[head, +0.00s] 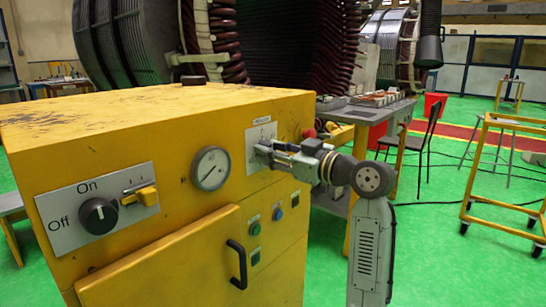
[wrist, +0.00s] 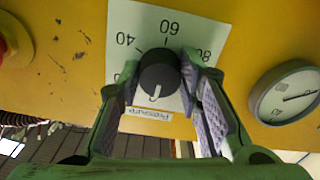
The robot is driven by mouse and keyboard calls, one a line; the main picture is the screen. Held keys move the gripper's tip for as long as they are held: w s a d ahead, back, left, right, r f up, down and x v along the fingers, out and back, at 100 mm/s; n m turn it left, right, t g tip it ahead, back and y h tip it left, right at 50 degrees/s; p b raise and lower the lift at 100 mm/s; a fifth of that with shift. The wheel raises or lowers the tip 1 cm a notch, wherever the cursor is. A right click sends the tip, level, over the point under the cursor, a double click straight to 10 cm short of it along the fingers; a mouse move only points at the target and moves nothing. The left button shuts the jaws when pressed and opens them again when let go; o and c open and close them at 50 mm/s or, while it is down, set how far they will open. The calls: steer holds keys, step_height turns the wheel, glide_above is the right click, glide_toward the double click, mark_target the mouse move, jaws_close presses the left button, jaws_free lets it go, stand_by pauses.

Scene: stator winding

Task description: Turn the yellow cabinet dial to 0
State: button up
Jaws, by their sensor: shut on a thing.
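The black dial (wrist: 159,73) sits on a pale scale plate (wrist: 189,20) on the yellow cabinet (head: 110,110). In the wrist view the dial's white mark points down, near the Pressure label. The marks 40, 60 and 80 show around its upper side; marks lower down are partly hidden by the fingers. My gripper (wrist: 160,84) has one finger on each side of the dial and is shut on it. In the head view my gripper (head: 264,151) reaches the plate (head: 262,132) from the right and hides the dial.
A round gauge (head: 210,168) is beside the plate; it also shows in the wrist view (wrist: 286,92). A red button (head: 308,133) is on the plate's other side. An On/Off knob (head: 98,216), a yellow switch (head: 140,196) and a black door handle (head: 237,263) are on the cabinet front.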

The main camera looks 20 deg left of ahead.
stand_by(0.4)
steer(key=o, duration=1.1)
steer(key=shift+o, duration=0.2)
steer(key=v, duration=1.2)
